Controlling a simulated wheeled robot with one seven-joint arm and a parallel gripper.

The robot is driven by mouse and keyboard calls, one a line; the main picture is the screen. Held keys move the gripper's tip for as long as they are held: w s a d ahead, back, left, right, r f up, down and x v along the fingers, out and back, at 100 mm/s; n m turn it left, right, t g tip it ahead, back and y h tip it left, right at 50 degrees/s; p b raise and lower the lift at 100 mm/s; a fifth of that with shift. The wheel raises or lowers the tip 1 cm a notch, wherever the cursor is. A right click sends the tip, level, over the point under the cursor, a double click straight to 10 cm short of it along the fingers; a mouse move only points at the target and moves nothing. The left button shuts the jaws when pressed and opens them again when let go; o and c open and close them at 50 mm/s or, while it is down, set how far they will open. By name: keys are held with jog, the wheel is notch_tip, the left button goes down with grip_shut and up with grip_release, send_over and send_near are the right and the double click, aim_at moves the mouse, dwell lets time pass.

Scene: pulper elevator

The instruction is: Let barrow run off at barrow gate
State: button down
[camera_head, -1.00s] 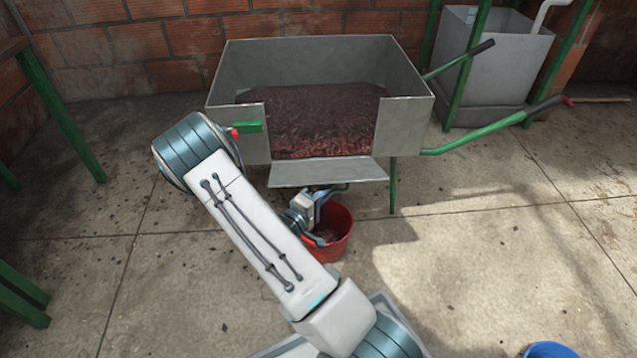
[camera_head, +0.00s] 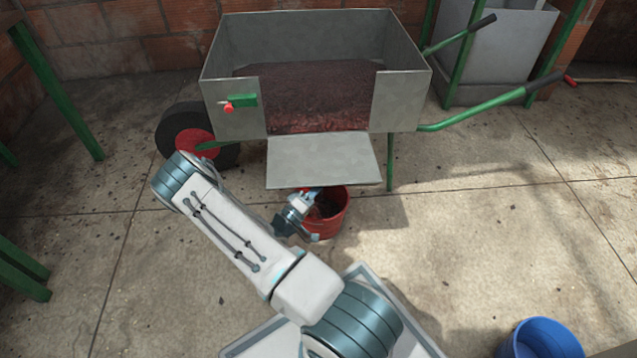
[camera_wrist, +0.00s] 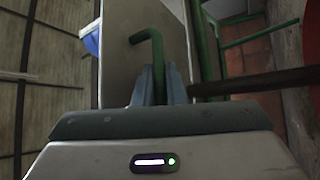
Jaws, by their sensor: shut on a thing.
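The grey metal barrow (camera_head: 230,105) holds a heap of dark red pulp (camera_head: 310,98) level with the front opening. Its gate flap (camera_head: 325,162) is swung open and hangs down and outward from the opening. My gripper (camera_wrist: 160,86) is shut on a green bent handle (camera_wrist: 154,50) beside the flap's grey plate in the wrist view. In the head view the gripper is mostly hidden below the flap. A red bucket (camera_head: 338,215) stands on the floor under the flap, partly behind my wrist. Dark matter shows inside it.
A green latch with red knob (camera_head: 240,101) sits left of the opening. The barrow's wheel (camera_head: 190,140) is at left, its handles (camera_head: 500,100) at right. A blue bucket (camera_head: 543,340) stands front right. A grey bin (camera_head: 495,50) is behind.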

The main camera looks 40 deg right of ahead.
jog(key=shift+d+r, duration=0.1)
jog(key=c, duration=1.5)
grip_release()
jog(key=p+v, duration=0.3)
jog(key=v, duration=1)
jog(key=shift+a+p, duration=0.35)
jog(key=shift+p, duration=0.05)
jog(key=shift+s, duration=0.15)
